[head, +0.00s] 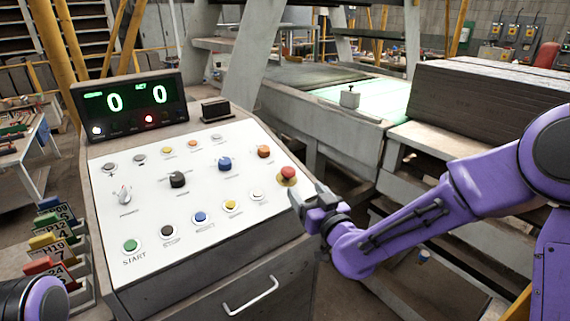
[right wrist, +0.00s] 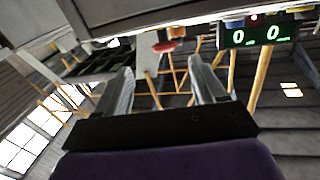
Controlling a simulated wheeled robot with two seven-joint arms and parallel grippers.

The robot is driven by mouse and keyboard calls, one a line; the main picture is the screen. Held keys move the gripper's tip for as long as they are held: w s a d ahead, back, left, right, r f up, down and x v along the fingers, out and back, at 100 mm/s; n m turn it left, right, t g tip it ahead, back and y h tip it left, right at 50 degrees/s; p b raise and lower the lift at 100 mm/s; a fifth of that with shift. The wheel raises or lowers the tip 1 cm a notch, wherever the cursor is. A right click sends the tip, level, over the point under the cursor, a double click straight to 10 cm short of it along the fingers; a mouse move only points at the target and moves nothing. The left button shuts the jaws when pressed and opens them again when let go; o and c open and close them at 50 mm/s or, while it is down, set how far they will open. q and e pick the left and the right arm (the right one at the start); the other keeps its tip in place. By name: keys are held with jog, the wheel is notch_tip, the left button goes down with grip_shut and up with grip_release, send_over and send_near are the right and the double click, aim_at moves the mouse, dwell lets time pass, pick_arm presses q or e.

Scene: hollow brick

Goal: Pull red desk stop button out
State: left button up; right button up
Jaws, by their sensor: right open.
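The red desk stop button (head: 287,173) sits on a yellow base at the right edge of the white sloped panel (head: 215,205). In the right wrist view the red button (right wrist: 164,46) shows ahead of the finger gap, near the panel edge. My right gripper (head: 309,194) is open and empty. It is just right of and below the button in the head view, and I see no contact. Only a piece of my left arm shows at the lower left; its gripper is out of view.
Other buttons and knobs crowd the panel, with an orange button (head: 264,151) above the stop button and a green START button (head: 130,246) at the lower left. A display (head: 130,105) stands behind. A drawer handle (head: 250,295) juts below. Stacked boards (head: 490,105) lie right.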

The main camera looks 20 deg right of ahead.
aim_at(288, 168)
jog(key=w+p, duration=0.1)
jog(key=w, duration=0.2)
jog(key=w+a+p, duration=0.1)
jog(key=w, duration=0.2)
jog(key=w+p, duration=0.1)
jog(key=w, duration=0.3)
jog(key=shift+a+r+p, duration=0.2)
jog(key=shift+a+p, duration=0.1)
jog(key=shift+a, duration=0.1)
jog(key=shift+w+a+f, duration=0.15)
jog(key=shift+w, duration=0.1)
jog(key=shift+c, duration=0.3)
grip_shut()
jog(key=shift+r, duration=0.6)
jog(key=shift+o, duration=0.3)
grip_release()
jog(key=shift+s, duration=0.25)
